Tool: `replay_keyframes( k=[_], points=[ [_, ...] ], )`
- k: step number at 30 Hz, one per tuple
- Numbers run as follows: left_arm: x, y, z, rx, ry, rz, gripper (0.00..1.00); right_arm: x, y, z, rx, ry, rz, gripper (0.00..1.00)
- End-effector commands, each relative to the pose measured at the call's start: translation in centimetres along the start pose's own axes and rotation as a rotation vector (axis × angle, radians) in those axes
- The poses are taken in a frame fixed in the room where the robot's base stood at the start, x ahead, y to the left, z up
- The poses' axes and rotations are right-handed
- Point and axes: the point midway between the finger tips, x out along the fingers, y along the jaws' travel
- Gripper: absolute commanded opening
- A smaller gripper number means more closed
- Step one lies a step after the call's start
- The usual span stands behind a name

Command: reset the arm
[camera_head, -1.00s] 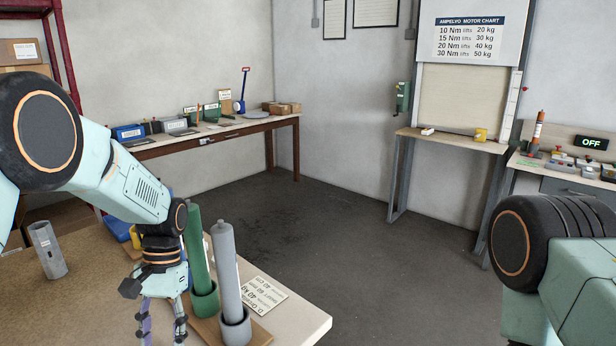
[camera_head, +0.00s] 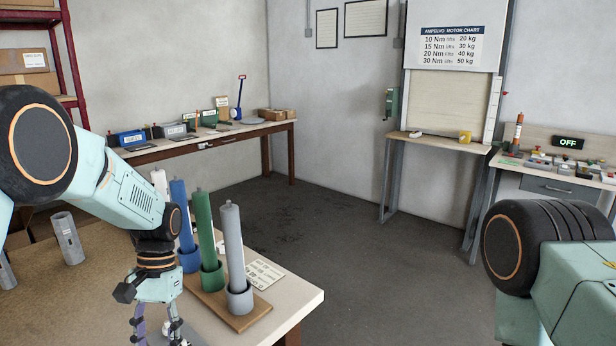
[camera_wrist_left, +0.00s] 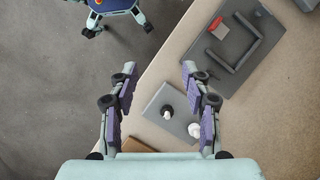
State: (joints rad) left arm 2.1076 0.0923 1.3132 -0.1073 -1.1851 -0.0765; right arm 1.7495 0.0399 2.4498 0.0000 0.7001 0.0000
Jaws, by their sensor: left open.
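My left gripper (camera_head: 160,330) hangs pointing down over the near table, its fingertips cut off by the bottom edge of the head view. In the left wrist view the left gripper (camera_wrist_left: 157,75) is open, its purple-padded fingers apart with nothing between them.
White, blue (camera_head: 182,215), green (camera_head: 205,235) and grey (camera_head: 234,245) cylinders stand upright close right of my left gripper. A grey tube (camera_head: 68,238) stands to the left. A grey fixture (camera_wrist_left: 235,50) with a red piece lies nearby. The floor (camera_head: 340,240) beyond is clear.

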Motion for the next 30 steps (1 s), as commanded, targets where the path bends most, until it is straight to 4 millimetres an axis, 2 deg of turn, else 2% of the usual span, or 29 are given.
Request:
replay_keyframes(
  k=[11,17,24,30],
  points=[
    [8.0,1.4,-0.1,0.002,0.057,0.012,0.49,0.0,0.0,0.0,0.0,0.0,0.0,0.4],
    [14.0,2.6,1.5,-0.005,0.103,0.024,0.49,0.0,0.0,0.0,0.0,0.001,0.0,0.4],
    [22.4,4.4,6.4,-0.028,0.188,0.039,0.49,0.0,0.0,0.0,0.0,0.0,0.0,0.4],
    [27.2,5.6,12.2,-0.058,0.264,0.043,0.49,0.0,0.0,0.0,0.0,0.0,0.0,0.4]
  ],
)
